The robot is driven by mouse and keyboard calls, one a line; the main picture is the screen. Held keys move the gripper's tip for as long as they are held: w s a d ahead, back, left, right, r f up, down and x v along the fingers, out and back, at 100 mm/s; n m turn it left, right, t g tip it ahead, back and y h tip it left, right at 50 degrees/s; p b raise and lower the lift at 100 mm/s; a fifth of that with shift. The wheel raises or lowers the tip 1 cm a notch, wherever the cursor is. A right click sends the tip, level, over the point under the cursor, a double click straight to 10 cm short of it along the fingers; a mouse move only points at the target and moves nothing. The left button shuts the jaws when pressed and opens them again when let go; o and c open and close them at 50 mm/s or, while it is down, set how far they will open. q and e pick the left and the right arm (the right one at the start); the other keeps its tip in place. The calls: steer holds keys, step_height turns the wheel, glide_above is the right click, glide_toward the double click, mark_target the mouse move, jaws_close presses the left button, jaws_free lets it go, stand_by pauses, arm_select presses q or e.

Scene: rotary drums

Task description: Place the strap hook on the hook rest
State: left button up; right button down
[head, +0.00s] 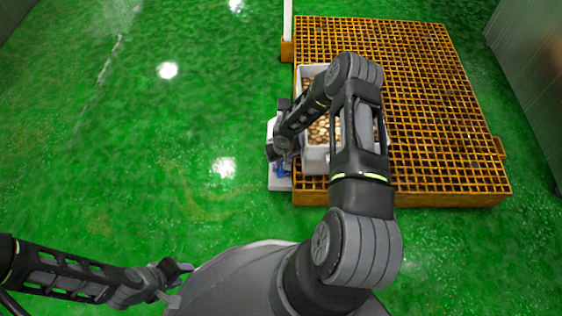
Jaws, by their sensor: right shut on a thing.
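My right gripper (281,152) is over the left edge of the orange grating, above a pale stand (279,185). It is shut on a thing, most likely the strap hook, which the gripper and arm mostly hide. A small blue piece (283,170) shows just below the gripper, on or above the pale stand; I cannot tell whether it is part of the hook or of the hook rest. My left gripper (183,279) is at the lower left, away from the grating, with its fingers apart and empty.
An orange grating platform (430,100) fills the upper right. A light grey bin (315,153) with brown pieces stands on it, partly behind my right arm. A white post (287,22) rises at the platform's left edge. The green floor at left is clear.

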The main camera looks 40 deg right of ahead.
steer(key=c, duration=1.4)
jaws_free()
steer(key=shift+o, duration=0.2)
steer(key=shift+r+p, duration=0.4)
steer(key=shift+r, duration=0.1)
steer(key=r+p, duration=0.1)
steer(key=r, duration=0.2)
steer(key=s+r+p, duration=0.1)
steer(key=r, duration=0.3)
steer(key=r+p, duration=0.1)
steer(key=r, duration=0.3)
steer(key=shift+s+a+p, duration=0.25)
steer(key=shift+s+p, duration=0.1)
steer(key=shift+p, duration=0.05)
